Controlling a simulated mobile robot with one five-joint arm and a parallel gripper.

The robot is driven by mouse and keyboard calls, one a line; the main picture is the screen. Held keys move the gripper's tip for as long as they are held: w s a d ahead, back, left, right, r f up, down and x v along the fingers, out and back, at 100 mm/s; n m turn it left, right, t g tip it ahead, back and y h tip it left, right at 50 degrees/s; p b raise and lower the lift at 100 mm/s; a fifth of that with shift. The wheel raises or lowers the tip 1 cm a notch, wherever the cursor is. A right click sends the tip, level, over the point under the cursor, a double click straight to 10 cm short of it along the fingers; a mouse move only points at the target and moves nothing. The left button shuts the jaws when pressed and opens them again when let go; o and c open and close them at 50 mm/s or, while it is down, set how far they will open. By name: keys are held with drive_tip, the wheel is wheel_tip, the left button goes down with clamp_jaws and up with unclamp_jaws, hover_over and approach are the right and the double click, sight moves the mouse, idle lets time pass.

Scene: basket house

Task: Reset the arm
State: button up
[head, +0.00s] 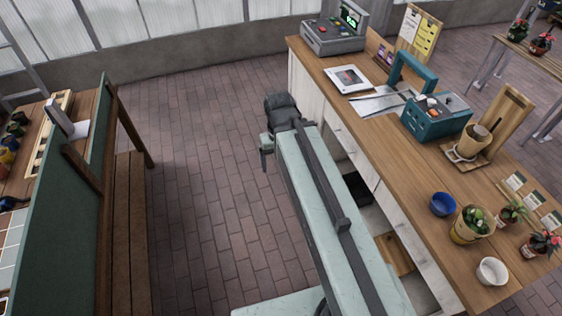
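My arm (325,205) shows as a long pale-green link with a dark rail, reaching forward from the bottom of the head view. Its dark wrist (282,110) is at the far end. My gripper (265,155) is small here and points down over the brick floor, left of the wooden counter. One dark finger shows; the rest is hidden or too small, so I cannot tell its opening. I see nothing held in it.
The wooden counter (410,165) is close on the right, with a register (334,35), teal toolbox (436,118), blue bowl (443,204), white bowl (492,271) and potted plants. A bench (131,230) with a green panel stands left. Brick floor (195,150) lies clear between.

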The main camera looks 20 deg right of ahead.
wheel_tip(320, 180, down, 12)
drive_tip(key=b, duration=1.1)
drive_tip(key=shift+d+r, duration=0.15)
drive_tip(key=shift+r, duration=0.1)
